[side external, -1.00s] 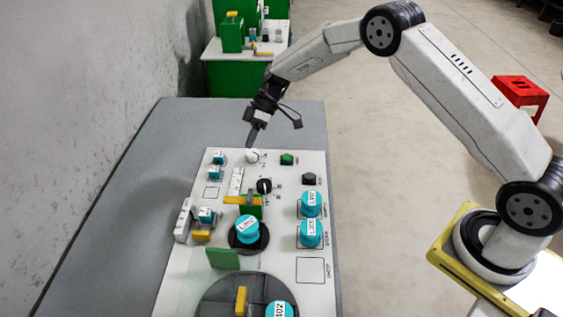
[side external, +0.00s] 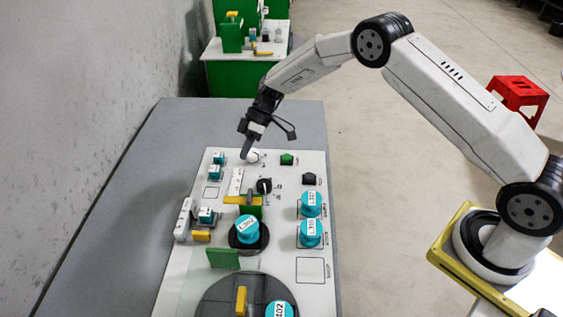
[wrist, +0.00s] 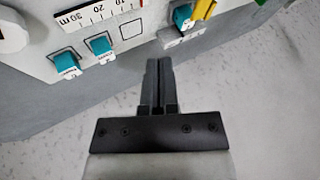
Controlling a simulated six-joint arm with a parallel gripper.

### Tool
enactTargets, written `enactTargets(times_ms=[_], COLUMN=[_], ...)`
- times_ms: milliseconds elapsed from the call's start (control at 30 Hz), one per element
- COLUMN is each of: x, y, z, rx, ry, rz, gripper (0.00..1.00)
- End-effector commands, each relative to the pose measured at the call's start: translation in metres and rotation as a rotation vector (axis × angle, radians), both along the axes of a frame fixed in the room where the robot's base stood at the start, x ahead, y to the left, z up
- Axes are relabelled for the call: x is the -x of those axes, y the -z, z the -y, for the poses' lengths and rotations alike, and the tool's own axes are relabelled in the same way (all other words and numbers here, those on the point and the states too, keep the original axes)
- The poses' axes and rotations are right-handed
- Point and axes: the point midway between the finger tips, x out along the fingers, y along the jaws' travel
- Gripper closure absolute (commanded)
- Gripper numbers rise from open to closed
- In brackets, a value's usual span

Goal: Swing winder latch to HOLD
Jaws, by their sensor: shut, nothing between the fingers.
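My gripper (side external: 245,156) is shut and empty, pointing down at the far end of the white panel, beside a round white knob (side external: 253,156). I cannot tell whether they touch in the side view. In the wrist view, the closed fingers (wrist: 158,64) show over grey beyond the panel edge, with the white knob (wrist: 12,32) at upper left. A black dial with a white pointer (side external: 264,186) and a yellow bar (side external: 236,200) by a green block sit nearer the panel's middle. No readable HOLD mark shows, so I cannot tell which part is the winder latch.
The white panel (side external: 180,275) carries teal plugs (side external: 215,172), a teal-capped spool (side external: 247,230), teal cylinders (side external: 311,233), a green upright plate (side external: 223,258) and a large grey disc (side external: 215,300). The grey table (side external: 120,200) left of the panel is clear.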

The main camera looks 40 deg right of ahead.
Motion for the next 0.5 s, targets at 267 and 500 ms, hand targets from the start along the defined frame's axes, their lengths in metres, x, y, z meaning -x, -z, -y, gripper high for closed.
enactTargets(times_ms=[267, 500], x=[0.003, 0.006], y=[0.034, 0.058], z=[-0.025, -0.044], rx=[0.000, 0.000], ry=[-0.002, -0.002], rz=[-0.001, -0.001], gripper=[1.00, 1.00])
